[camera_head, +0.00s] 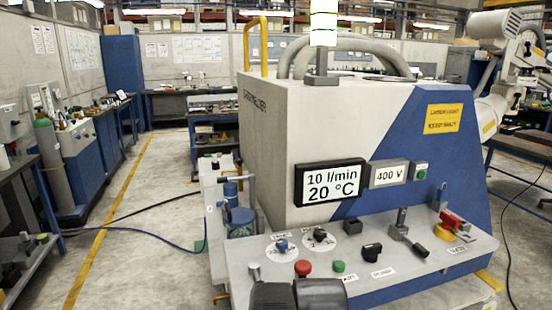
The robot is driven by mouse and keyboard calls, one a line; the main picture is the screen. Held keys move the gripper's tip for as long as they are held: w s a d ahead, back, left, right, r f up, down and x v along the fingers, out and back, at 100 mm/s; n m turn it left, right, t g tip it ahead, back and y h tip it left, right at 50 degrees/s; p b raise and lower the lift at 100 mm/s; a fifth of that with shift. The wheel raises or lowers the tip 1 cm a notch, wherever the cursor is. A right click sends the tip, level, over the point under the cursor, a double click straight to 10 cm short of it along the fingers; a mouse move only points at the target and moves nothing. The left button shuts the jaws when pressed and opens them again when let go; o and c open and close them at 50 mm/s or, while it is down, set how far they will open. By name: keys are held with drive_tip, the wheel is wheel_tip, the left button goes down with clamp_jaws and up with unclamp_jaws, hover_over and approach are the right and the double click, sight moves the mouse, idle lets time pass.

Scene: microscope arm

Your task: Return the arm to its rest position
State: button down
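Two dark rounded parts (298,294) show at the bottom edge, in front of the machine's control ledge. They look like parts of my own arm. My gripper's fingers are not visible, so I cannot see whether it holds anything. The dark parts overlap the lower front of the ledge (375,285) in the picture. I cannot tell whether they touch it.
A grey and blue machine (300,110) fills the centre, with a flow and temperature display (330,182) and a 400 V display (388,173). Its ledge carries a red button (303,267), a green button (339,266), knobs and a red-handled switch (455,222). Open floor (150,255) lies left, crossed by cables.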

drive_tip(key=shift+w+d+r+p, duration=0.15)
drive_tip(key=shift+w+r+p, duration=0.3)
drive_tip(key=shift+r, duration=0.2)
